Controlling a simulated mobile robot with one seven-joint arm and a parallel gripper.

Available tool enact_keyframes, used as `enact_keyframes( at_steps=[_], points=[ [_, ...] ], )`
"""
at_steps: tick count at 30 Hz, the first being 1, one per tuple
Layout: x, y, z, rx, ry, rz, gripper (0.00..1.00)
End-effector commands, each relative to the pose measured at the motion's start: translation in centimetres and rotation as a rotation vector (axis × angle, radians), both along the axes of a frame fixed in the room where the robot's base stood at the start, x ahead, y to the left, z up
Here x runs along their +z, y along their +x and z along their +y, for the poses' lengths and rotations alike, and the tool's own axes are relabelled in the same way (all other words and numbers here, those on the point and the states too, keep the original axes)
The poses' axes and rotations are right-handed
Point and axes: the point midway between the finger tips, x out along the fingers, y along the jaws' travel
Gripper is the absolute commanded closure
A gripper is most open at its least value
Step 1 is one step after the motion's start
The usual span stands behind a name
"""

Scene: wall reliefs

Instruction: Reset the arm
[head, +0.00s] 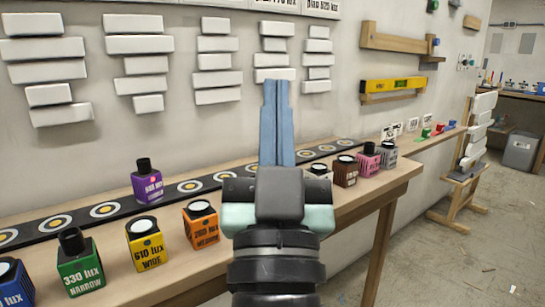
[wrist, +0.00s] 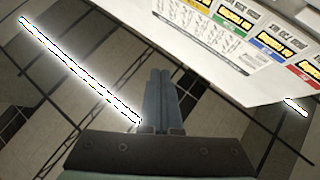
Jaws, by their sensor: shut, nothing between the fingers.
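My gripper (head: 278,120) points up and away in the middle of the head view, in front of the bench and wall. Its two blue-grey fingers are together, with nothing between them. The fingers also show shut in the wrist view (wrist: 159,98), over a patterned surface with bright light strips and a white panel carrying coloured labels (wrist: 232,45). My arm hides part of the bench behind it.
A wooden bench (head: 345,215) carries a black strip with round targets (head: 190,186) and several coloured lux blocks, including a purple one (head: 147,182) and a yellow one (head: 146,243). White blocks (head: 138,44) are on the wall. A yellow level (head: 392,86) is at right. Floor is open at right.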

Motion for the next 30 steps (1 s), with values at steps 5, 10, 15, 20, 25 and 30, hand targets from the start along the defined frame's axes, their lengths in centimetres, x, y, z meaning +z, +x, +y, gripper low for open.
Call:
enact_keyframes(
  at_steps=[5, 10, 15, 20, 25, 30],
  points=[
    [7.4, -7.3, 0.3, -0.031, -0.036, -0.087, 1.00],
    [12.1, -7.7, 0.3, -0.035, -0.042, -0.078, 1.00],
    [16.5, -7.7, 0.3, -0.034, -0.041, -0.077, 1.00],
    [21.5, -7.6, 0.3, -0.034, -0.041, -0.076, 1.00],
    [26.7, -7.6, 0.3, -0.033, -0.041, -0.076, 1.00],
    [31.9, -7.6, 0.3, -0.033, -0.041, -0.076, 1.00]
  ],
)
